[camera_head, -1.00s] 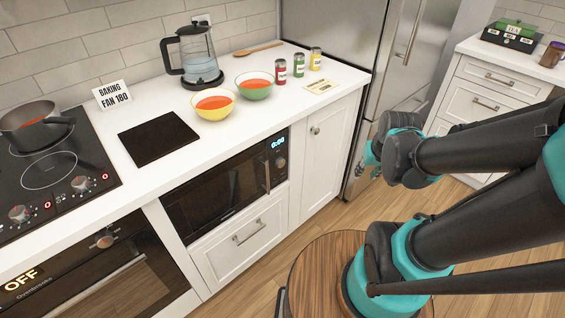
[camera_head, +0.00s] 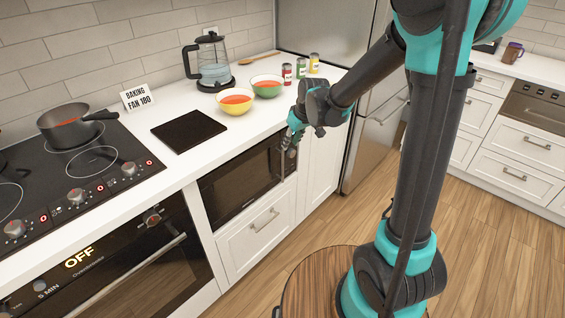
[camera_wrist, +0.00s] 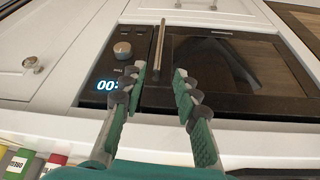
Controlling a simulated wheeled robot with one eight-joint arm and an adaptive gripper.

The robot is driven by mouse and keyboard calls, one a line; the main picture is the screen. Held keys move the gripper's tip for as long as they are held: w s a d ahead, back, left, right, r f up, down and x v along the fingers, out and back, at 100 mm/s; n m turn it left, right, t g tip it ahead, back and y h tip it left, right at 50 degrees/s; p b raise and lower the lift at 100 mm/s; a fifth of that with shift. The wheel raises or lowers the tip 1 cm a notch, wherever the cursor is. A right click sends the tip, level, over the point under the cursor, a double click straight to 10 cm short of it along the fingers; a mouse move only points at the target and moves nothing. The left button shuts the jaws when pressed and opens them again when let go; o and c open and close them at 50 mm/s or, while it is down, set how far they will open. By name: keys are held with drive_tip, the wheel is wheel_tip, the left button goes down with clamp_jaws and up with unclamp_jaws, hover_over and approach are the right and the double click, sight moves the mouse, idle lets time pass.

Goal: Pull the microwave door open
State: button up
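The built-in microwave (camera_head: 240,182) has a dark glass door, which is shut, below the counter. In the wrist view the door (camera_wrist: 215,75) lies right of the control panel with its knob (camera_wrist: 122,50) and lit blue display (camera_wrist: 106,86). The bar handle (camera_wrist: 159,45) stands out between panel and glass. My gripper (camera_wrist: 158,78) is open. Its fingertips are spread to either side of the handle's line, near its end; I cannot tell whether they touch it. In the head view my gripper (camera_head: 291,140) is at the microwave's right side and hides part of the panel and handle.
Above, the counter holds a yellow bowl (camera_head: 236,108), a green bowl (camera_head: 267,91), a kettle (camera_head: 211,65), a black board (camera_head: 188,132) and several cans. A drawer (camera_head: 258,230) is below the microwave. Floor in front of the drawer shows free room.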

sight(283, 159)
drive_tip(key=x, duration=1.4)
drive_tip(key=shift+a+f, duration=0.1)
clamp_jaws()
